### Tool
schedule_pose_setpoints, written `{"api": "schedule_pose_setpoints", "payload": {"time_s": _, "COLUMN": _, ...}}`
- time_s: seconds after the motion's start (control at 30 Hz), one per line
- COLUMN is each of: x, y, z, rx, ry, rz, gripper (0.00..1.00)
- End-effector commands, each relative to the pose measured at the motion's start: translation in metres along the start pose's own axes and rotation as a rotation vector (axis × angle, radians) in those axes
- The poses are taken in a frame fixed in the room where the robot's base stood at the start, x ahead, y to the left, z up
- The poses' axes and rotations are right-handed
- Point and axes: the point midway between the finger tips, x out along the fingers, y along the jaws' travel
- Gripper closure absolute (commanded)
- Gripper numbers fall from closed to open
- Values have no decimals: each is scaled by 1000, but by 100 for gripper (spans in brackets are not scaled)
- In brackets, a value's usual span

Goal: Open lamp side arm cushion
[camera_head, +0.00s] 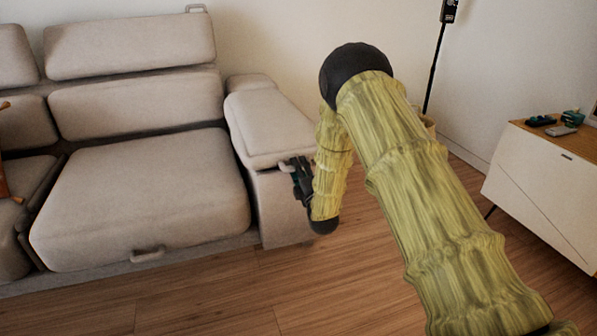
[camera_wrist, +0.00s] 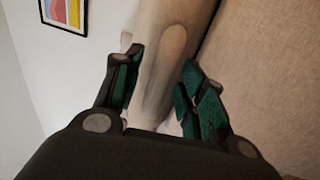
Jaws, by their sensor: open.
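The lamp side arm cushion (camera_head: 270,125) is a grey-beige pad lying on top of the sofa's right armrest (camera_head: 282,205). It looks closed down on the armrest. My arm hides part of the armrest's outer side in the head view.
The grey sofa seat (camera_head: 145,195) is left of the armrest. A thin black lamp pole (camera_head: 437,60) stands behind my arm. A white cabinet (camera_head: 540,185) with small items is at the right. Wooden floor (camera_head: 330,290) is clear in front. A framed picture (camera_wrist: 65,12) hangs on the wall.

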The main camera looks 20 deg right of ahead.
Motion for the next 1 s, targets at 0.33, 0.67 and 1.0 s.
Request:
{"api": "schedule_pose_setpoints", "payload": {"time_s": 0.33, "x": 6, "y": 0, "z": 0, "rx": 0, "ry": 0, "rz": 0, "gripper": 59}}
{"api": "schedule_pose_setpoints", "payload": {"time_s": 0.67, "x": 6, "y": 0, "z": 0, "rx": 0, "ry": -1, "rz": 0, "gripper": 100}}
{"api": "schedule_pose_setpoints", "payload": {"time_s": 1.0, "x": 6, "y": 8, "z": 5, "rx": -2, "ry": -5, "rz": -7, "gripper": 100}}
